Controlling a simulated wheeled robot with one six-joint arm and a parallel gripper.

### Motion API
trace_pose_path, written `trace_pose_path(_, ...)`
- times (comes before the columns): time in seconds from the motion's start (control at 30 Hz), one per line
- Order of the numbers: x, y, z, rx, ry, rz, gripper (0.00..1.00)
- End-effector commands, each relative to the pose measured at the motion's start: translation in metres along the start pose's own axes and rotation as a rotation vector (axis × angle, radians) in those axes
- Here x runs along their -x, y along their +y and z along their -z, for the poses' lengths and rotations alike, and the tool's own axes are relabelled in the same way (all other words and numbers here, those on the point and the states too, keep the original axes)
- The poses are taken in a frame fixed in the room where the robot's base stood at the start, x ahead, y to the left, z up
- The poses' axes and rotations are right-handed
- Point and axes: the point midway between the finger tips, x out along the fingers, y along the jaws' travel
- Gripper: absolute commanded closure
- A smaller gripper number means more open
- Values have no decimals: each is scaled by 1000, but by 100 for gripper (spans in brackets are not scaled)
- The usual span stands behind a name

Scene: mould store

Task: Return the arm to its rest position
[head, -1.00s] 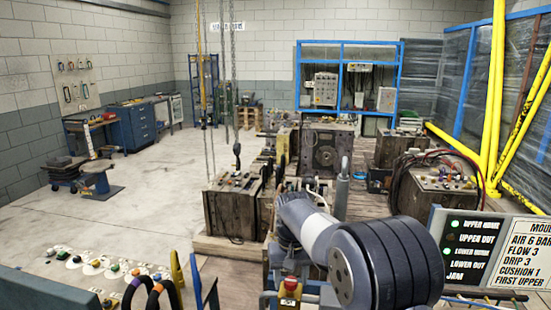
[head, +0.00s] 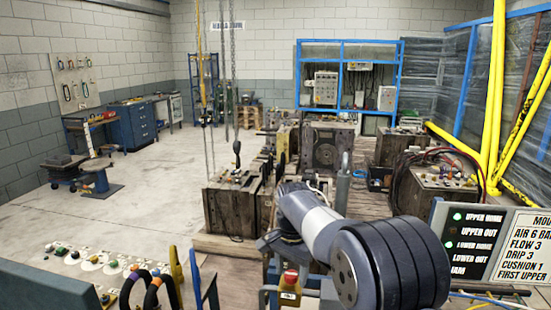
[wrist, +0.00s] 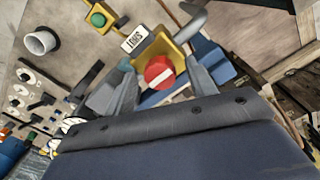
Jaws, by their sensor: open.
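My arm reaches forward in the head view, with its grey and dark ribbed links at lower right. My gripper (wrist: 160,82) shows in the wrist view with its two grey fingers apart. A red push button (wrist: 159,72) on a yellow box appears between the fingers in that view; I see no contact, and the distance is hard to judge. The red-topped yellow box (head: 289,286) also shows in the head view, low beside my arm. The gripper itself is hidden in the head view.
Wooden moulds (head: 232,208) stand in the middle. A lit sign panel (head: 480,243) is at right, near my arm. A control panel with knobs (head: 85,268) lies at lower left. Chains (head: 233,90) hang at centre left. The floor (head: 140,190) at left is mostly clear.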

Motion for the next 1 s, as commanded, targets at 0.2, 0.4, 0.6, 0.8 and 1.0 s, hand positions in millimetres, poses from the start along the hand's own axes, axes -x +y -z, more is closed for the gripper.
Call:
trace_pose_path(0.2,-2,0,0,-175,1,1,47)
trace_pose_path(0.4,-2,0,0,-325,0,1,47)
trace_pose_path(0.6,22,0,0,-336,1,2,47)
trace_pose_path(0.8,29,0,0,-335,0,0,47)
trace_pose_path(1.0,30,0,0,-334,0,0,47)
